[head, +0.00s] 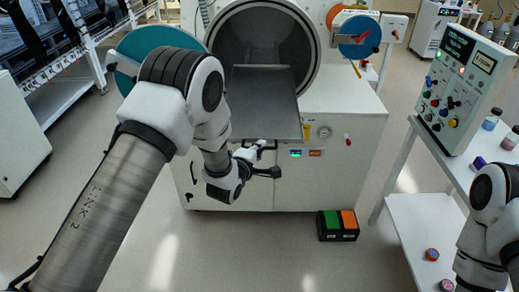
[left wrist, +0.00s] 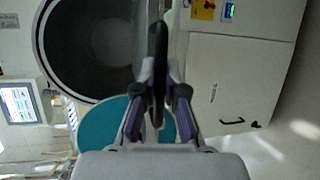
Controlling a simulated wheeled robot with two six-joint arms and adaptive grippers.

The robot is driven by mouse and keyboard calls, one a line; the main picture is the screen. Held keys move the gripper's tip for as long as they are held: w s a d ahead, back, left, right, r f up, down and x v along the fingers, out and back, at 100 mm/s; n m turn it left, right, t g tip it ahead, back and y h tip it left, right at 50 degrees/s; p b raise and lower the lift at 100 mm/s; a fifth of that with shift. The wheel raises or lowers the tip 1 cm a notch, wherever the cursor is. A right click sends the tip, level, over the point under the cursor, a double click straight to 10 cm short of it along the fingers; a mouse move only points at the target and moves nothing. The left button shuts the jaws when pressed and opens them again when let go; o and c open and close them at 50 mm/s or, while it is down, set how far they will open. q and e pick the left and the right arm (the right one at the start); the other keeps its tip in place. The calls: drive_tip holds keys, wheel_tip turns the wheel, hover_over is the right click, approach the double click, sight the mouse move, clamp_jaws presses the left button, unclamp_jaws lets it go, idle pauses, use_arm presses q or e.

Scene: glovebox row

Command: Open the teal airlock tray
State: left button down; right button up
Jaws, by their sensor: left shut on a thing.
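The airlock tray (head: 265,100) is a flat grey plate that sticks out of the round airlock opening (head: 262,40) toward me. The teal airlock door (head: 150,45) stands swung open at the left, partly behind my left arm. My left gripper (head: 262,160) is at the tray's front edge, just below it. In the left wrist view my left gripper (left wrist: 158,100) is shut on a dark bar (left wrist: 159,50), which looks like the tray's handle. The teal door also shows there (left wrist: 100,130), behind the fingers. My right gripper is out of the frames.
A second round port with a blue cover (head: 360,35) is at the right of the white cabinet (head: 345,115). A green and orange pedal box (head: 338,225) lies on the floor. A control panel (head: 462,85) stands on a white table at the right.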

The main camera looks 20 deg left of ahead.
use_arm(q)
drive_tip(key=shift+s+f, duration=0.1)
drive_tip(key=shift+f, duration=0.05)
drive_tip(key=c, duration=1.3)
unclamp_jaws()
drive_tip(key=shift+o, duration=0.4)
drive_tip(key=shift+d, duration=0.1)
drive_tip(key=shift+s, duration=0.1)
drive_tip(key=v, duration=1.2)
